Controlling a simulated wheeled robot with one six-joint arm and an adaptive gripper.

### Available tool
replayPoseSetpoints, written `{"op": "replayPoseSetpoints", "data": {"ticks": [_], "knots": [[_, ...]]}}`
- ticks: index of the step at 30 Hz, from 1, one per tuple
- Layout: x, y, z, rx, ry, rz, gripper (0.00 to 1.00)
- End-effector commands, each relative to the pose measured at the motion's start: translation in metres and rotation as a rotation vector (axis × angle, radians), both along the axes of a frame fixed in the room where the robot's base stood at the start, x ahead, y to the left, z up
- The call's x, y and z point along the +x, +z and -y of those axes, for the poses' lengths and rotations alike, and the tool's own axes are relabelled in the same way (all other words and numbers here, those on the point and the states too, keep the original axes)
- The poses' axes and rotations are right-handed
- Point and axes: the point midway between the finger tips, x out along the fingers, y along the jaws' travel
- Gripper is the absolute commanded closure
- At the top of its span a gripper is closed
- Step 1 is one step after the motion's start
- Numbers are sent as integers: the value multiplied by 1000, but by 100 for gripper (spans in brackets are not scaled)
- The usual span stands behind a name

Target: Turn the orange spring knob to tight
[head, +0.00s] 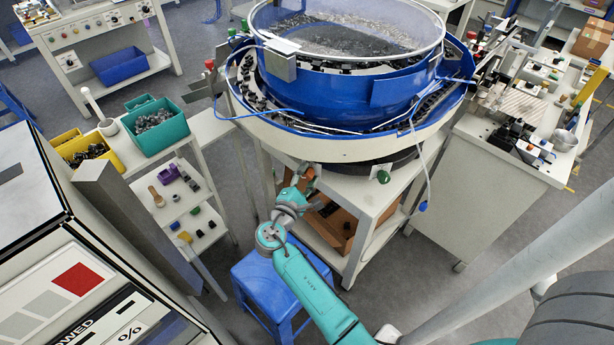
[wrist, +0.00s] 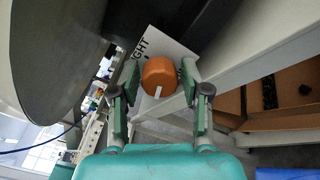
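The orange spring knob (wrist: 159,77) is in the middle of the wrist view, a round cap with a white mark on its lower edge. It sits in front of a white label plate (wrist: 156,46), where the letters "IGHT" show and the rest is hidden. My gripper (wrist: 160,72) has its two fingers apart, one on each side of the knob, with a visible gap on both sides. In the head view the knob (head: 310,173) shows at the bowl stand's front edge, partly hidden by my gripper (head: 302,181).
The blue vibratory bowl (head: 345,85) stands on a white stand (head: 345,196) above the knob. A green knob (head: 383,177) is to the right. A blue stool (head: 265,285) is below my arm. A cardboard box (head: 335,228) lies on the stand's lower shelf.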

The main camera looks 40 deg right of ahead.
Motion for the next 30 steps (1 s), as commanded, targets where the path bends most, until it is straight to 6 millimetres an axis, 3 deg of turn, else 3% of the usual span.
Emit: {"op": "replayPoseSetpoints", "data": {"ticks": [1, 4, 5, 17, 30], "knots": [[0, 0, 0, 0, 0, 0, 73], [0, 0, 0, 0, 0, 0, 98], [0, 0, 0, 0, 0, 0, 100], [0, 0, 0, 25, 0, 63, 100], [0, 0, 0, 158, -1, 390, 100]]}}
